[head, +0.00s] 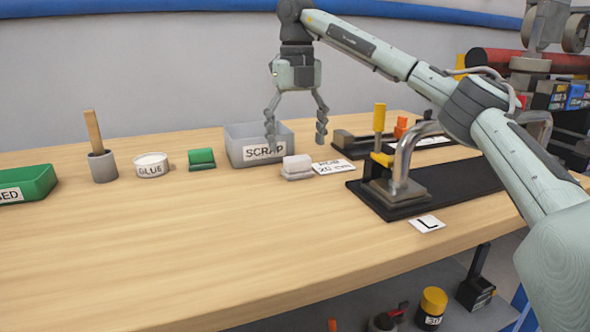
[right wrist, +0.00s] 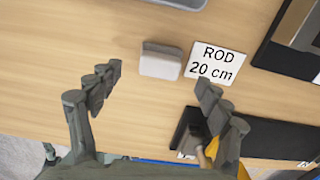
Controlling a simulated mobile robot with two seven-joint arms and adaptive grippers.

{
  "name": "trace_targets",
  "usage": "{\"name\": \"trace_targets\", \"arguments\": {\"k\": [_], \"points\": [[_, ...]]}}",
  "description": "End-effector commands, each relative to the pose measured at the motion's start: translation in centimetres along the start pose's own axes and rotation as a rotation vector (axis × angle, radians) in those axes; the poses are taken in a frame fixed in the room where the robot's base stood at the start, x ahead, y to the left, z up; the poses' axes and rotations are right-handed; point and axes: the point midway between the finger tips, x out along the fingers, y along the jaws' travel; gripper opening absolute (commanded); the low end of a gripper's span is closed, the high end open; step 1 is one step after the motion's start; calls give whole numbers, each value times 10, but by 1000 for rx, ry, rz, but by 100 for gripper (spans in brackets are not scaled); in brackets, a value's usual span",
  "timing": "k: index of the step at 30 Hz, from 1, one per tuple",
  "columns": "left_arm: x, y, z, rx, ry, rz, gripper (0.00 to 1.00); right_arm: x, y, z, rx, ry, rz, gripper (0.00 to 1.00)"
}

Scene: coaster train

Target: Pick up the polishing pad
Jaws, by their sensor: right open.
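A small pale pad with a rounded top on a grey base, which looks like the polishing pad (head: 297,165), rests on the wooden table in front of the scrap bin. It also shows in the right wrist view (right wrist: 161,62), just beyond the fingertips and roughly between their lines. My right gripper (head: 296,128) points down above the table near the pad, with its fingers apart and nothing between them. It also shows in the right wrist view (right wrist: 157,85). My left gripper is not in view.
The grey SCRAP bin (head: 232,148) stands close behind the pad. A ROD 20 cm card (head: 334,167) lies right beside it. A black fixture (head: 395,207) lies right. The front table is clear.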

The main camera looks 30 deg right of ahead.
Motion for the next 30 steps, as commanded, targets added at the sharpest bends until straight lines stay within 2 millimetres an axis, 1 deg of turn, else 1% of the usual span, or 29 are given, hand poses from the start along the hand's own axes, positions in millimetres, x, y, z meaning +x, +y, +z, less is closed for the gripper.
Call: {"name": "trace_targets", "arguments": {"k": [3, 6, 9, 12, 17, 20, 30], "points": [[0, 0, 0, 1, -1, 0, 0, 19, -2, -2, 0, 4, -3, 78], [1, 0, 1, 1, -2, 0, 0, 34, -1, -2, 1, 3, -1, 78], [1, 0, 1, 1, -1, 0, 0, 44, -1, -2, 0, 3, -1, 78], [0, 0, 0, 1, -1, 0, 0, 47, 0, -2, -1, 0, 1, 78], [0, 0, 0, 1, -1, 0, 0, 47, 0, -2, -1, 0, 1, 78], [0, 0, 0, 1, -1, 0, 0, 47, 0, -2, -1, 0, 1, 68], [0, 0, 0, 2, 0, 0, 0, 47, 0, -2, -1, 1, 1, 25]]}}
